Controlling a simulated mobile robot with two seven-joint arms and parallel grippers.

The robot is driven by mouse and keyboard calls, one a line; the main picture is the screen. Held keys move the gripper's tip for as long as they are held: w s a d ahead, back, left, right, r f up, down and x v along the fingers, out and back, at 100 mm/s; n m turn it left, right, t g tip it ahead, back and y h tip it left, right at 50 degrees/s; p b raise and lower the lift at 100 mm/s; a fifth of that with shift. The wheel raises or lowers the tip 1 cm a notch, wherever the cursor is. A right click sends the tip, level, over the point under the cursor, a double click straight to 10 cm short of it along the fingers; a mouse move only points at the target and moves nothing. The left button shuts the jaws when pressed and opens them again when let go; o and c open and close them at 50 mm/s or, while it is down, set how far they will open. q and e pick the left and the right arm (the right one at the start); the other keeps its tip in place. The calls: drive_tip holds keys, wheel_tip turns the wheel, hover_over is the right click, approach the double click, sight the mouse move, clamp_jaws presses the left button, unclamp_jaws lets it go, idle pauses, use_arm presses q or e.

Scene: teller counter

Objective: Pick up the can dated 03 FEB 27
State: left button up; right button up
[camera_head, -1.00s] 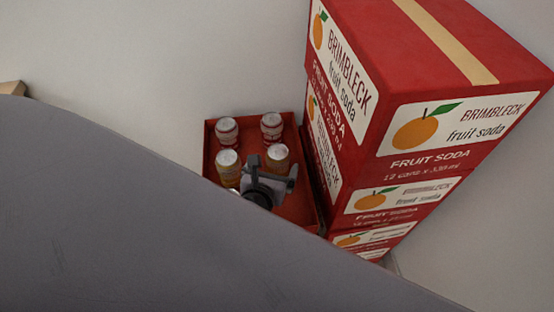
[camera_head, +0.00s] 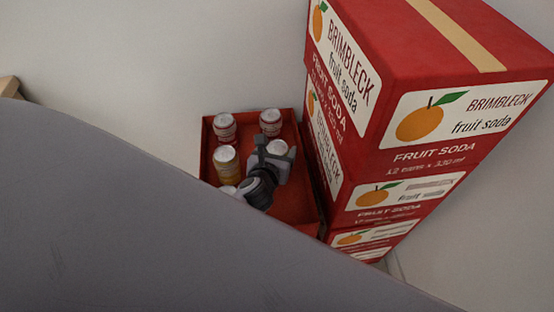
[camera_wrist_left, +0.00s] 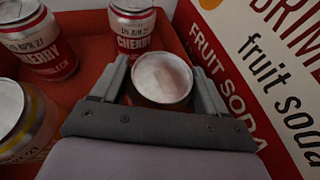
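My left gripper (camera_head: 277,151) reaches down into a red tray (camera_head: 297,205), its fingers on either side of a silver-topped can (camera_head: 277,146). In the left wrist view that can (camera_wrist_left: 162,78) stands between the two spread fingers (camera_wrist_left: 160,75); its side and any date are hidden, and no firm grip shows. Two red-and-white cherry cans (camera_wrist_left: 40,45) (camera_wrist_left: 132,28) stand behind it, with dates ending in 27 too blurred to read surely. A yellow-banded can (camera_wrist_left: 22,120) stands at the left, its date mostly hidden. My right gripper is out of view.
A stack of red Brimbleck fruit soda boxes (camera_head: 375,160) rises right beside the tray. A pale wall (camera_head: 150,60) is behind.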

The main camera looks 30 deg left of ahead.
use_arm(q)
drive_tip(key=shift+c, duration=0.9)
drive_tip(key=shift+r, duration=0.1)
